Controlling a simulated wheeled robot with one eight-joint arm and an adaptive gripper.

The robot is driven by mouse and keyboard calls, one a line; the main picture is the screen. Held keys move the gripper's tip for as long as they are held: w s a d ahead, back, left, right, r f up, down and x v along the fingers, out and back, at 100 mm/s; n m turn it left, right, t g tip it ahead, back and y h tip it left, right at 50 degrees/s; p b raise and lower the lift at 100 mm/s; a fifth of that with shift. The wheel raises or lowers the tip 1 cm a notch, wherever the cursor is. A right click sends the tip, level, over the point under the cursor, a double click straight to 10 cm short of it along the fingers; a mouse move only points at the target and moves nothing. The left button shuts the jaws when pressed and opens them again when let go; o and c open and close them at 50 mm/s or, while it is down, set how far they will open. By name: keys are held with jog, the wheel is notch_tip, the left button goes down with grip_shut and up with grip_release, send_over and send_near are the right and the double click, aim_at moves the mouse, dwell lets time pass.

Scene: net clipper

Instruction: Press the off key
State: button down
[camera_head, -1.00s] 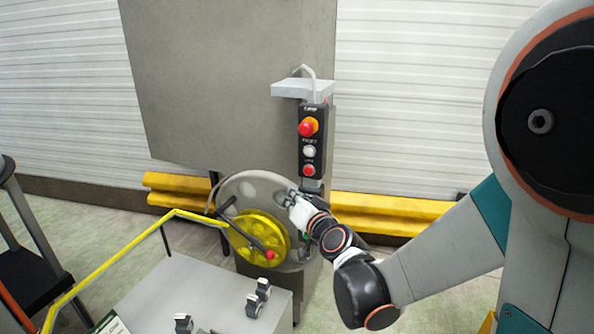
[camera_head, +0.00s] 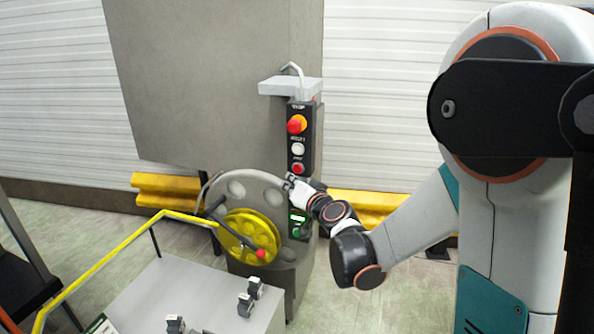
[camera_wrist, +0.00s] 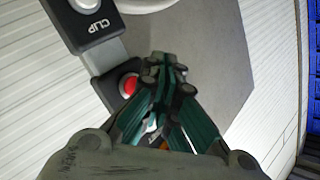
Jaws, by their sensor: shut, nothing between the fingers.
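I cannot read an off label. My gripper (camera_head: 290,181) is shut and empty, just below the small red button. In the wrist view, my shut fingertips (camera_wrist: 167,65) are near a red button (camera_wrist: 130,85); contact cannot be told. A box marked CLIP (camera_wrist: 88,27) is beyond.
A grey wheel with a yellow hub (camera_head: 250,235) and red-tipped crank is left of the post. A yellow rail (camera_head: 120,258) and a grey table (camera_head: 170,300) with black-and-white clips are in front. Yellow barriers (camera_head: 168,192) run along the wall.

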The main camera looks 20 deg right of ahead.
jog(key=shift+w+d, duration=0.55)
jog(key=shift+w, duration=0.25)
jog(key=shift+w+d, duration=0.1)
dwell(0.9)
jog(key=shift+w+d, duration=0.15)
jog(key=shift+w, duration=0.05)
jog(key=shift+w+d, duration=0.25)
jog(key=shift+w, duration=0.1)
dwell(0.8)
jog(key=shift+s+a+b, duration=0.1)
jog(key=shift+s+b, duration=0.05)
jog(key=shift+b, duration=0.15)
jog(key=shift+s+a, duration=0.4)
jog(key=shift+s, duration=0.15)
jog(key=shift+s+a, duration=0.75)
jog(key=shift+s, duration=0.25)
jog(key=shift+s+a, duration=0.7)
jog(key=shift+s, duration=0.3)
